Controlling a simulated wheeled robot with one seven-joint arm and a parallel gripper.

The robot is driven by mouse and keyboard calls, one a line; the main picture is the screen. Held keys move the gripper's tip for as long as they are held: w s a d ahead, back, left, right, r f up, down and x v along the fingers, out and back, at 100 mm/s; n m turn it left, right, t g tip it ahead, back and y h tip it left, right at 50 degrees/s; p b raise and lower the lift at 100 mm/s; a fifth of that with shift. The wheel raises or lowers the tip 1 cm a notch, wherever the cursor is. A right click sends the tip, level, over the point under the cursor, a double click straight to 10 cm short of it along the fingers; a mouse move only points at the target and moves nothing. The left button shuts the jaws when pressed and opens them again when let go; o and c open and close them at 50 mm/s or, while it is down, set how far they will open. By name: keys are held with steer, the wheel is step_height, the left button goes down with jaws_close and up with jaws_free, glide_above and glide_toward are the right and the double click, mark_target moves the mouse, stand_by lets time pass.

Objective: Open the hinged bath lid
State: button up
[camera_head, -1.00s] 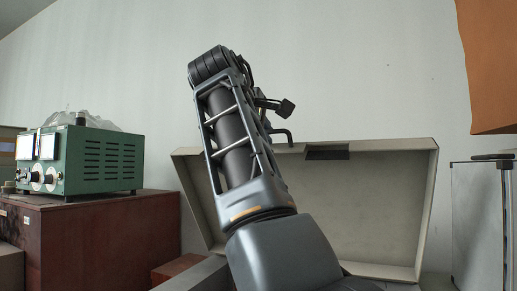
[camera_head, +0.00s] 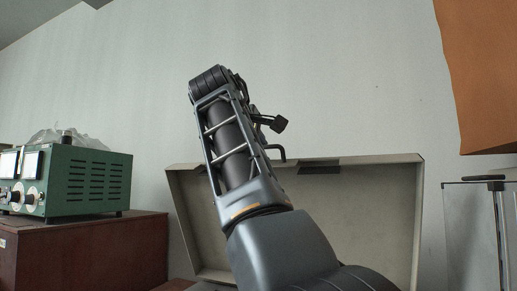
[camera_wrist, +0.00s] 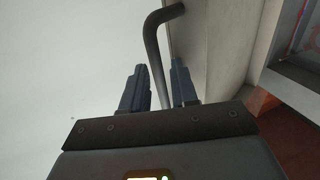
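The bath lid (camera_head: 355,215) is a pale grey-beige panel with raised edges and a dark notch at its top. It stands raised, close to upright, in the head view. A dark bent rod handle (camera_head: 278,153) shows near its top edge beside my arm. In the wrist view the handle (camera_wrist: 155,62) runs between the two fingers of my gripper (camera_wrist: 158,85). The fingers are apart, with a gap on the left of the rod; the right finger is close to it, and contact cannot be told. The lid's face (camera_wrist: 225,45) lies to the right. My arm hides part of the lid and the bath below.
A green instrument box (camera_head: 75,180) stands on a dark red cabinet (camera_head: 100,245) at the left. A clear panel with a dark-topped post (camera_head: 480,230) stands at the right. An orange sheet (camera_head: 485,80) hangs at upper right. The wall above the lid is bare.

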steer(key=shift+f, duration=0.1)
steer(key=b+v, duration=0.2)
steer(key=v, duration=0.6)
steer(key=shift+w, duration=0.15)
stand_by(0.4)
